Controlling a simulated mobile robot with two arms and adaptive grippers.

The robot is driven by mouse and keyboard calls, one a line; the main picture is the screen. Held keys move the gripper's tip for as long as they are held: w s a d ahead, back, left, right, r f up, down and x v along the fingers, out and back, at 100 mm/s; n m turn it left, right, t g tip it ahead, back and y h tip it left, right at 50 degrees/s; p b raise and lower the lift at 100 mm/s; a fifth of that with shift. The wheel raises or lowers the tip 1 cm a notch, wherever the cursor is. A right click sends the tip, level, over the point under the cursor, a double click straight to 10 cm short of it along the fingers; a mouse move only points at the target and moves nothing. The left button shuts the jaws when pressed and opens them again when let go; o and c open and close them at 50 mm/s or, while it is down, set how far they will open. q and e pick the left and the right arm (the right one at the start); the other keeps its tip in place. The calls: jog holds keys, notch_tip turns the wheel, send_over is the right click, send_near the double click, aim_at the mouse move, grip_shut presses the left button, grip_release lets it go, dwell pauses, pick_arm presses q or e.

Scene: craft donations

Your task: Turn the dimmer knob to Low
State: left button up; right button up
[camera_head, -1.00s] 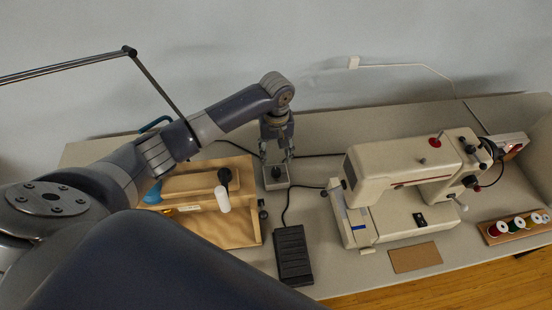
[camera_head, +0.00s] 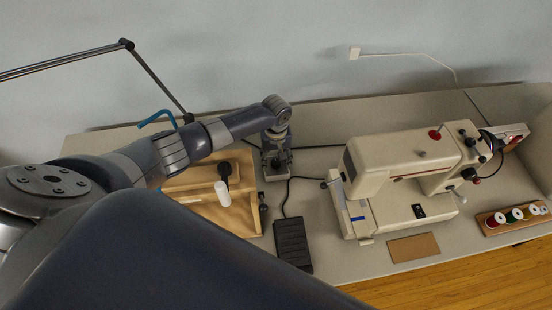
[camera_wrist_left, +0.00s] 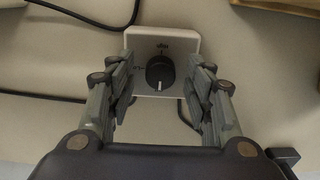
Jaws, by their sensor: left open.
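The dimmer is a small white box (camera_wrist_left: 188,44) with a round black knob (camera_wrist_left: 160,72), seen in the left wrist view. The knob's pale pointer line faces down in that picture. Small dark markings sit above and to the left of the knob, too small to read surely. My left gripper (camera_wrist_left: 163,84) is open, with one finger on each side of the knob and visible gaps to it. In the head view my left gripper (camera_head: 277,155) points down over the dimmer, largely hiding it. My right gripper is not in view.
A black foot pedal (camera_head: 292,244) lies in front of the dimmer, and dark cables run nearby. A wooden tray (camera_head: 241,214) with a white cylinder (camera_head: 222,194) stands to the left. A cream sewing machine (camera_head: 400,165) stands to the right, with a spool rack (camera_head: 508,217) beyond it.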

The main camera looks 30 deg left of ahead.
pick_arm(q)
jog(key=shift+f, duration=0.1)
jog(key=c, duration=1.1)
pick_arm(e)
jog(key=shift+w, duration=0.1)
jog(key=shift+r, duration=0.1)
